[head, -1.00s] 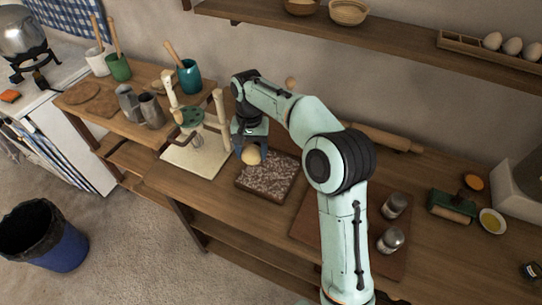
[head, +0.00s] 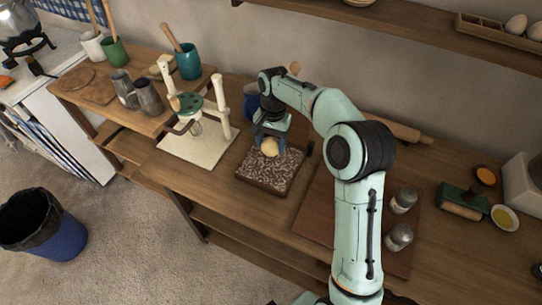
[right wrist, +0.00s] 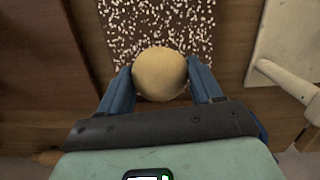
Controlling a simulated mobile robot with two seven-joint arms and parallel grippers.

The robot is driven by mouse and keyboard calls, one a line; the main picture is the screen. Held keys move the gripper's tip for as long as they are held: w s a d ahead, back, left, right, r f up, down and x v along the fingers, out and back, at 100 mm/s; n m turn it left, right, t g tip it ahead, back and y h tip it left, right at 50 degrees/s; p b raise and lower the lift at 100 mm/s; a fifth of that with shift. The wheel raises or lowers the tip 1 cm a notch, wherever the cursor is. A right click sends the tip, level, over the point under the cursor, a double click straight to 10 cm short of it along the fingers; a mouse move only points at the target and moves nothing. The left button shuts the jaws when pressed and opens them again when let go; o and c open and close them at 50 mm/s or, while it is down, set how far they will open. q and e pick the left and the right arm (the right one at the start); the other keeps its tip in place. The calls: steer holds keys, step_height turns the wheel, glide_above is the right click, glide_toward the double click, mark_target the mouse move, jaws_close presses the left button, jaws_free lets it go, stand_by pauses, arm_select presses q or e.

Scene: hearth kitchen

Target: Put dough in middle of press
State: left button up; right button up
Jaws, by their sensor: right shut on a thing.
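The dough (head: 270,147) is a pale tan ball. My right gripper (head: 269,144) is shut on it above the far part of a speckled brown board. In the right wrist view the dough (right wrist: 160,74) sits between the two blue fingers, with the speckled board (right wrist: 165,22) behind it. The press (head: 200,118) stands left of the gripper in the head view, with a cream base plate (head: 190,150), cream posts and a green round top part. Its edge also shows at the right of the right wrist view (right wrist: 283,45). My left gripper is not in view.
The speckled board (head: 268,180) lies right of the press. A larger brown board (head: 312,215) holds two metal shakers (head: 402,200). A rolling pin (head: 395,128) lies behind my arm. Metal mugs (head: 148,97) stand on a raised shelf left of the press.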

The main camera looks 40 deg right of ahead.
mark_target(272, 149)
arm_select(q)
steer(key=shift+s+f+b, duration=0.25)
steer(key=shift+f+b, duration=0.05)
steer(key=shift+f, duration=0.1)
arm_select(e)
steer(key=shift+f, duration=3.05)
steer(key=shift+f, duration=0.1)
steer(key=o, duration=0.8)
steer(key=r, duration=0.4)
steer(key=r+p, duration=0.1)
steer(key=r, duration=0.3)
steer(key=w+d+r+p, duration=0.1)
steer(key=r, duration=0.3)
steer(key=shift+d+r, duration=0.1)
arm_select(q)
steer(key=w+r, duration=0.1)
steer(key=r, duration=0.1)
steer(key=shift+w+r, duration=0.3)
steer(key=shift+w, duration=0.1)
arm_select(e)
steer(key=shift+s, duration=0.1)
